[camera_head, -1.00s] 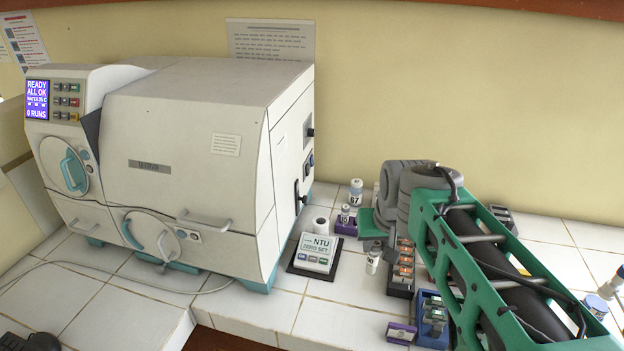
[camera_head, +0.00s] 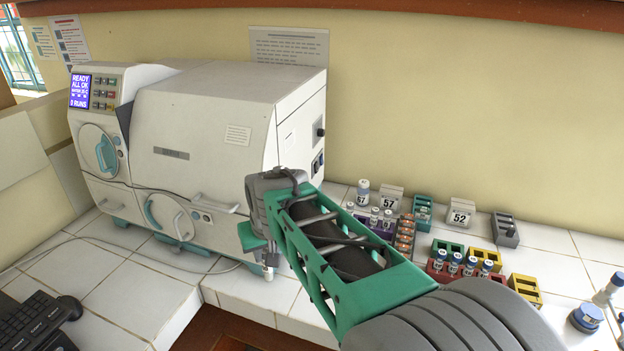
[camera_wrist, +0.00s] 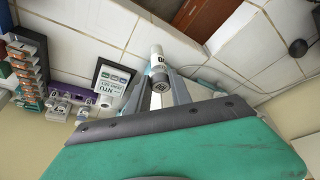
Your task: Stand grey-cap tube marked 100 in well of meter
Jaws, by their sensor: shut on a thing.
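My gripper (camera_wrist: 164,92) is shut on a grey-cap tube (camera_wrist: 157,59). The grey cap is between the fingers and the white body with a dark label points away from the wrist; the number cannot be read. In the head view a small pale end of the tube (camera_head: 268,273) shows below the green gripper body, over the white tiles. The meter (camera_wrist: 113,79), with its NTU label and a white cylindrical part (camera_wrist: 107,97) beside its panel, lies left of the tube in the wrist view, apart from it. In the head view my arm hides the meter.
A large white machine (camera_head: 215,135) stands left and behind my gripper. Racks and tubes stand to the right, including an orange-slotted dark rack (camera_wrist: 27,74), a purple rack (camera_wrist: 61,108) and a red rack (camera_head: 440,276). The front tiles (camera_head: 245,290) are clear.

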